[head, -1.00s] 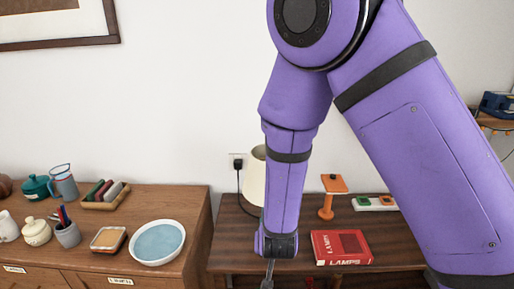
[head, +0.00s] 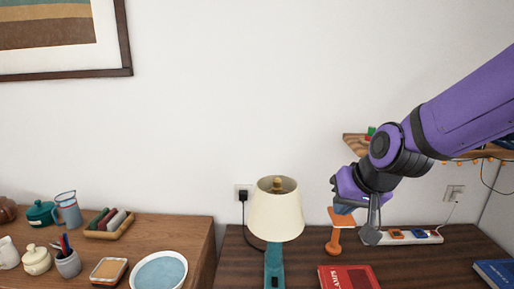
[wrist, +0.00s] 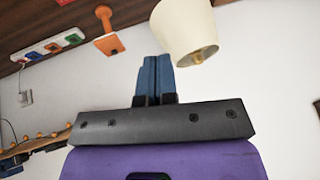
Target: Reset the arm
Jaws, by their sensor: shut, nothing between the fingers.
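My arm comes in from the right edge in the head view and bends down over the right part of the dark table (head: 430,268). My gripper (head: 346,207) hangs beside and partly in front of the orange stand (head: 334,240). In the wrist view my gripper (wrist: 156,80) shows its two blue fingers pressed together, with nothing between them. That view is turned over, with the table at the top. The cream lamp (head: 275,215) stands to the left of the gripper in the head view, apart from it.
A red book (head: 350,278) lies in front of the stand. A power strip (head: 415,237) lies behind and right of it. A wall shelf (head: 357,144) sits behind my arm. A blue bowl (head: 158,272) and pots stand on the left cabinet (head: 190,228).

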